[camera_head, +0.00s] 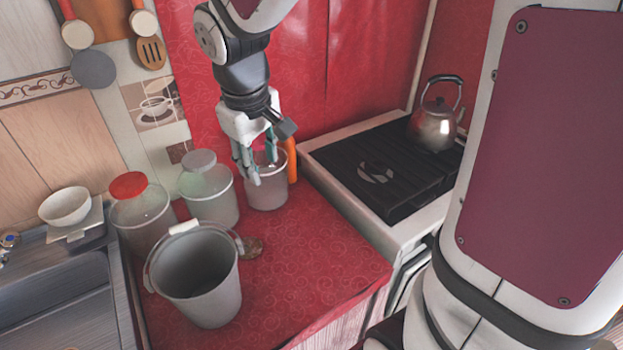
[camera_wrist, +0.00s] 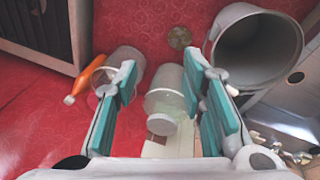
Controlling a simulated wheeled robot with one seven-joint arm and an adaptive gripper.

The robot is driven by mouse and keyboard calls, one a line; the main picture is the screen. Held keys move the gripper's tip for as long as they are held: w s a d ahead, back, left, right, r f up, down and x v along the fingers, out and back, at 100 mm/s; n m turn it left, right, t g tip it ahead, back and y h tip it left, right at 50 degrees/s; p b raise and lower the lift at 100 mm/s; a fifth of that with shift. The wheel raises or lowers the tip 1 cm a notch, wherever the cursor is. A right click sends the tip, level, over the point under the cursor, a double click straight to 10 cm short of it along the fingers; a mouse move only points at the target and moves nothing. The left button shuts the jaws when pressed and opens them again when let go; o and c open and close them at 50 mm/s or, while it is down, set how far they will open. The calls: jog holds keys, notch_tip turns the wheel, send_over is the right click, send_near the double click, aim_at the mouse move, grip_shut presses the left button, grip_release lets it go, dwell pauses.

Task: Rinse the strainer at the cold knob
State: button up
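My gripper (camera_head: 258,165) is open, with its teal finger pads apart and empty. In the head view its fingers overlap the rim of a clear container (camera_head: 268,192) at the back of the red counter; contact cannot be told. In the wrist view the gripper (camera_wrist: 162,72) faces down at the counter, with a pale-lidded jar (camera_wrist: 166,95) showing between the fingers. A blue-topped knob (camera_head: 10,240) is at the sink's left edge. I cannot clearly make out a strainer. A flat, brownish round thing (camera_head: 250,248) lies behind the bucket; I cannot tell what it is.
A grey bucket (camera_head: 205,305) stands at the counter's front left. A red-lidded jar (camera_head: 142,218) and an orange bottle (camera_head: 291,160) stand behind it. The sink (camera_head: 60,300) and a white bowl (camera_head: 65,206) are left, the stove (camera_head: 375,170) right. The counter's front right is clear.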

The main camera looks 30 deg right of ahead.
jog(key=s+r+m+t, duration=0.1)
jog(key=s+r, duration=0.2)
jog(key=s, duration=0.6)
jog(key=s+r+m+t+y, duration=0.1)
jog(key=s+r, duration=0.3)
jog(key=s, duration=0.4)
jog(key=shift+s+r+m+t+y, duration=0.15)
jog(key=shift+s+m+t+y, duration=0.2)
jog(key=shift+m, duration=0.45)
jog(key=shift+a, duration=0.1)
jog(key=o, duration=0.5)
